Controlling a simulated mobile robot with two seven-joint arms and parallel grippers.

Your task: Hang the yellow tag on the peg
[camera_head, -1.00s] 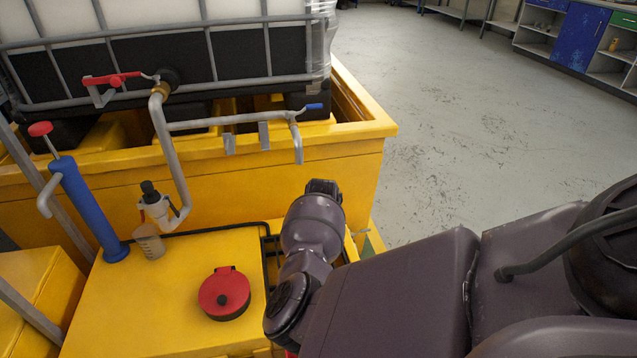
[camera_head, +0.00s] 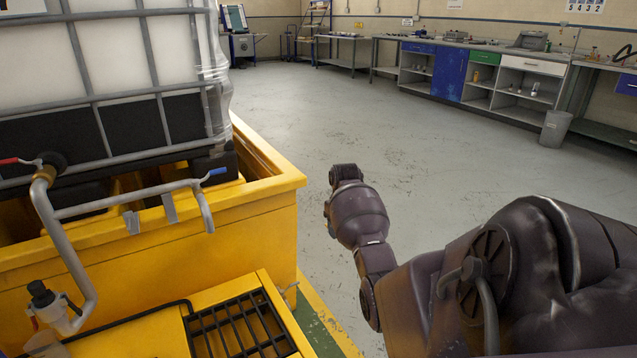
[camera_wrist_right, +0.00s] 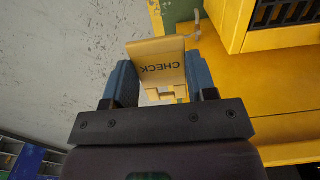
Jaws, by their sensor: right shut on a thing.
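The yellow tag (camera_wrist_right: 158,52) is marked CHECK, upside down in the right wrist view. My right gripper (camera_wrist_right: 161,84) is shut on it, with the tag between its two blue-grey fingers. In the head view my right arm reaches over the floor; its own wrist hides the fingers and the tag. A small pale fitting (camera_head: 291,288) sticks out at the right edge of the yellow unit and may be the peg. It also shows in the right wrist view (camera_wrist_right: 197,24), beyond the tag and apart from it. My left gripper is out of view.
The yellow bund (camera_head: 250,225) with a caged white tank (camera_head: 100,60) stands at left. A yellow unit with a black grate (camera_head: 240,325) is in front of it. Grey floor (camera_head: 400,130) is open at centre; a bin (camera_head: 555,128) and workbenches stand at the back.

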